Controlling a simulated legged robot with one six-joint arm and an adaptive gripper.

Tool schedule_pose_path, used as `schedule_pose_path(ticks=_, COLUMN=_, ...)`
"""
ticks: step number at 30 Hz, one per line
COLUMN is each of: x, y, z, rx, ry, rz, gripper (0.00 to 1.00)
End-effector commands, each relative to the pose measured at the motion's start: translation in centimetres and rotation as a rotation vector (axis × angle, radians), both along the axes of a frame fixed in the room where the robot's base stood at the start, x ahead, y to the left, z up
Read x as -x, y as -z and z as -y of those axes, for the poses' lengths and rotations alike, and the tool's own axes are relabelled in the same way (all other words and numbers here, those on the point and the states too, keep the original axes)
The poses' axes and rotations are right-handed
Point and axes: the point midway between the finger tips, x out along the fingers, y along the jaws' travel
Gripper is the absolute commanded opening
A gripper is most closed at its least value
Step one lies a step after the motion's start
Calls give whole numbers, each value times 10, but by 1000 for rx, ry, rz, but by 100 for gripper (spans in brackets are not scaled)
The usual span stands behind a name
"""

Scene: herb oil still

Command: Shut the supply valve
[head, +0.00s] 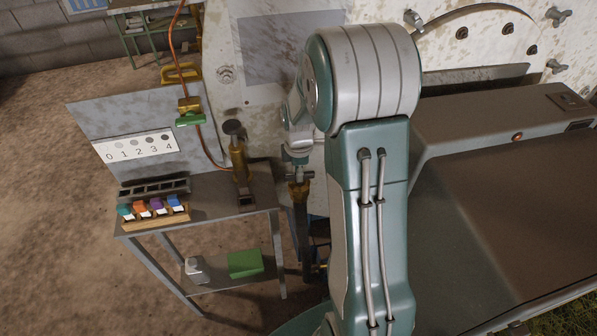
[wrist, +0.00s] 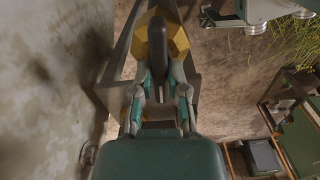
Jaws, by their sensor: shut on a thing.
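My gripper (wrist: 162,80) is shut on a dark handle (wrist: 170,38) in the wrist view. The handle stands in front of a yellow, many-sided valve body (wrist: 190,47), apparently the supply valve; no label shows. In the head view, my gripper (head: 298,172) is at the top of this brass-coloured valve (head: 299,190), right of the small table and partly hidden by my arm. The handle's exact angle to the pipe cannot be told.
A copper pipe (head: 178,38) carries another brass valve (head: 189,105) with a green handle. A brass fitting (head: 240,160) stands on the small metal table (head: 210,190), near a rack of coloured pieces (head: 155,210). A large metal housing (head: 490,120) stands at right.

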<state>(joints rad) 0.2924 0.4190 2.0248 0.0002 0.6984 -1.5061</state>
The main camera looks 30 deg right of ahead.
Motion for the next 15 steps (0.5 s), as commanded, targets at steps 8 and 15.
schedule_pose_path(ticks=8, x=1, y=1, z=0, rx=0, ry=-104, rz=-1, gripper=0)
schedule_pose_path(ticks=15, x=0, y=1, z=0, rx=0, ry=-131, rz=-1, gripper=0)
